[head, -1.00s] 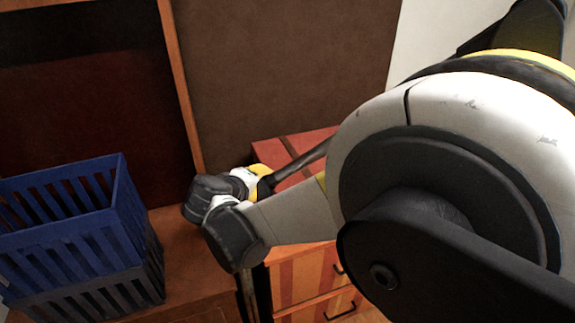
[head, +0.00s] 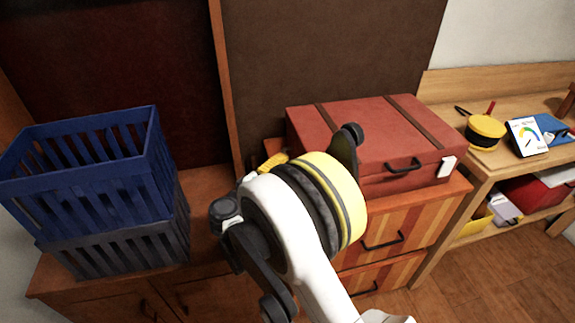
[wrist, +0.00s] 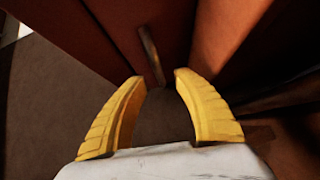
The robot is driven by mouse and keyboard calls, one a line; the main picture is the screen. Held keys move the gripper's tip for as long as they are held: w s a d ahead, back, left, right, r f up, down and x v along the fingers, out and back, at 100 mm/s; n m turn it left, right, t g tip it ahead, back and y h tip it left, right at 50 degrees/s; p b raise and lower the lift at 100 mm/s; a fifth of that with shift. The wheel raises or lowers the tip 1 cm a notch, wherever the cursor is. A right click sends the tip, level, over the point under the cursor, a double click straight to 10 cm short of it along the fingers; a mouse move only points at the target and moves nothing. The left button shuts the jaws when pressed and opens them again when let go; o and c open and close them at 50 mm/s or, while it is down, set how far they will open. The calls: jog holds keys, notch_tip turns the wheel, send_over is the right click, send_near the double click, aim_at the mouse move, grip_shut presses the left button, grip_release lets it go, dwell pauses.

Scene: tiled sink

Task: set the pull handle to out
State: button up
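A slim brownish-grey bar (wrist: 151,55), which looks like a pull handle, stands out from a dark reddish-brown surface in the wrist view. My gripper (wrist: 160,77) is open, its two yellow fingers apart with nothing held between them. The bar's lower end lies between the fingertips in the picture; I cannot tell whether they touch it. In the head view my arm covers most of the gripper's area. Dark handles show there on the upper drawer (head: 382,241) and lower drawer (head: 365,290) of the striped chest. I cannot tell which handle the wrist view shows.
A blue slatted crate (head: 85,190) sits on a grey one (head: 120,250) on the wooden cabinet at left. A red suitcase (head: 360,140) lies on the chest. A wooden shelf (head: 480,170) with small items stands at right. Bare floor (head: 500,285) lies at lower right.

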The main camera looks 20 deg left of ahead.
jog(key=shift+b+x, duration=0.45)
jog(key=shift+x, duration=1.4)
grip_shut()
